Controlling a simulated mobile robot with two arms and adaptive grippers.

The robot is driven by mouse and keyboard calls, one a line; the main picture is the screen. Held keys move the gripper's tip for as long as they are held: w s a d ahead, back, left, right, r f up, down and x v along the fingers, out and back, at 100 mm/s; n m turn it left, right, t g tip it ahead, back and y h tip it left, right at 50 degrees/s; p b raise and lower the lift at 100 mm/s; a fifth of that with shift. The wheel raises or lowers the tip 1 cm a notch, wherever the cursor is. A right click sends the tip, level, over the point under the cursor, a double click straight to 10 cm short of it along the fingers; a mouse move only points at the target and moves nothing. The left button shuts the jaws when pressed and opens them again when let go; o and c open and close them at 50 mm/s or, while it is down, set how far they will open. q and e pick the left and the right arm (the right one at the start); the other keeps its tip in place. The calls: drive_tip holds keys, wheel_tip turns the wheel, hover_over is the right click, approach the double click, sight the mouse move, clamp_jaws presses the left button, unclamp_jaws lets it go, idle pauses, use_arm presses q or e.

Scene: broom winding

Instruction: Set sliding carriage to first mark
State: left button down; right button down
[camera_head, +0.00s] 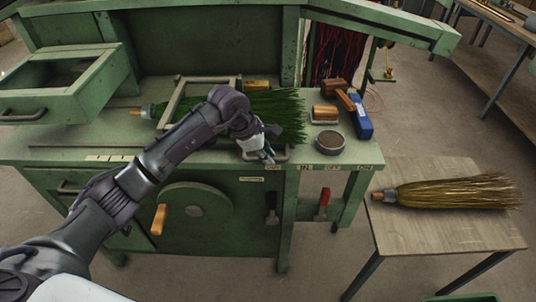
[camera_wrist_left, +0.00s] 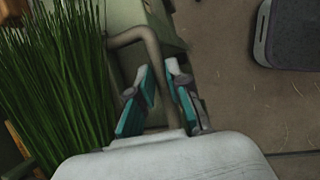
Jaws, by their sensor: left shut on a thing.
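My left gripper (camera_head: 266,153) is at the front edge of the green bench, right of the middle. In the left wrist view its teal-padded fingers (camera_wrist_left: 157,76) are on either side of a grey bent bar handle (camera_wrist_left: 132,36), and they are shut on it. The handle appears to belong to the sliding carriage (camera_head: 280,154), mostly hidden by the gripper in the head view. A pale strip with dividing lines (camera_head: 108,158), apparently the marks, lies on the bench's front left, well left of the gripper. My right gripper is not in view.
Green bristles (camera_head: 280,108) lie behind the gripper, beside a pale frame (camera_head: 172,101). A round dish (camera_head: 330,141), a wooden block brush (camera_head: 325,113) and a blue box (camera_head: 360,120) stand to the right. A finished broom (camera_head: 455,193) lies on a side table (camera_head: 400,235).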

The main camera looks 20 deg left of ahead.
use_arm(q)
drive_tip(key=s+a+b, duration=0.3)
drive_tip(key=a, duration=0.7)
drive_tip(key=s+a+b, duration=0.2)
drive_tip(key=a+b, duration=0.1)
drive_tip(key=a, duration=0.6)
drive_tip(key=s+a+b, duration=0.3)
drive_tip(key=a, duration=0.7)
drive_tip(key=shift+s+a+b, duration=0.3)
drive_tip(key=shift+a+b, duration=0.05)
drive_tip(key=shift+b, duration=0.05)
drive_tip(key=c, duration=1.1)
unclamp_jaws()
drive_tip(key=shift+c, duration=0.2)
drive_tip(key=shift+r, duration=0.1)
drive_tip(key=v, duration=1.2)
